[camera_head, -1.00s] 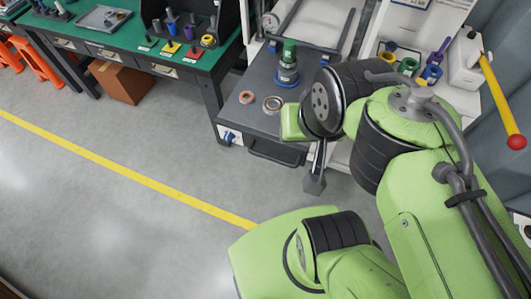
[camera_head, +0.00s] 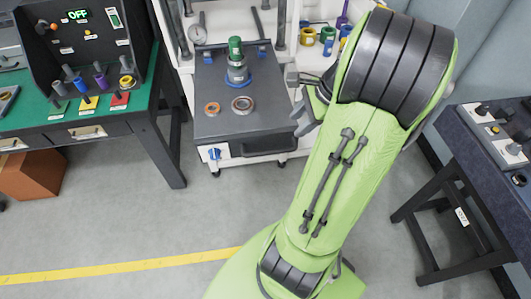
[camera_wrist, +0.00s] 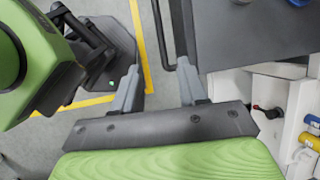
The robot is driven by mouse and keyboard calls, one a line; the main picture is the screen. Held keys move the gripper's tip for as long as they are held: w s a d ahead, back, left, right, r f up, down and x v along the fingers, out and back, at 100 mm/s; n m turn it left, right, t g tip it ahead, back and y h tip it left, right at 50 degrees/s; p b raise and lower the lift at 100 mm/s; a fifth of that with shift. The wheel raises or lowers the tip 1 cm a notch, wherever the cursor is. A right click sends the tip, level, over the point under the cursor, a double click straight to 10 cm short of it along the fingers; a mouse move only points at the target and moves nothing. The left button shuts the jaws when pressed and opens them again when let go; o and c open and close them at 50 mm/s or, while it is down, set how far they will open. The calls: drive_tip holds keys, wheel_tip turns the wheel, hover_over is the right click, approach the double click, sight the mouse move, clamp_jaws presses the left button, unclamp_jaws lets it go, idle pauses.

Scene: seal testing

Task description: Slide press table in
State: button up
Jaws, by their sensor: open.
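The press table (camera_head: 212,123) is a dark grey sliding plate that sticks out at the front of the press. Its dark bar handle (camera_head: 268,147) is on the front face, with a blue knob (camera_head: 214,154) to its left. A green-topped metal cylinder (camera_head: 236,62) on a blue base stands on the plate. My gripper (camera_head: 303,112) is beside the plate's right edge, partly hidden by my arm. In the wrist view my gripper (camera_wrist: 159,78) is open, with the handle (camera_wrist: 163,40) showing between its fingers; the plate (camera_wrist: 245,38) is at right. I cannot tell the gap in depth.
An orange ring (camera_head: 212,109) and a silver ring (camera_head: 242,105) lie on the plate. A green workbench (camera_head: 50,120) stands at left, and a dark control bench (camera_head: 490,180) at right. The floor in front of the press is clear.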

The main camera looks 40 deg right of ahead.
sight(271, 151)
drive_tip(key=b+x, duration=0.5)
drive_tip(key=x, duration=1)
drive_tip(key=shift+w+f, duration=0.15)
drive_tip(key=shift+f, duration=0.05)
clamp_jaws()
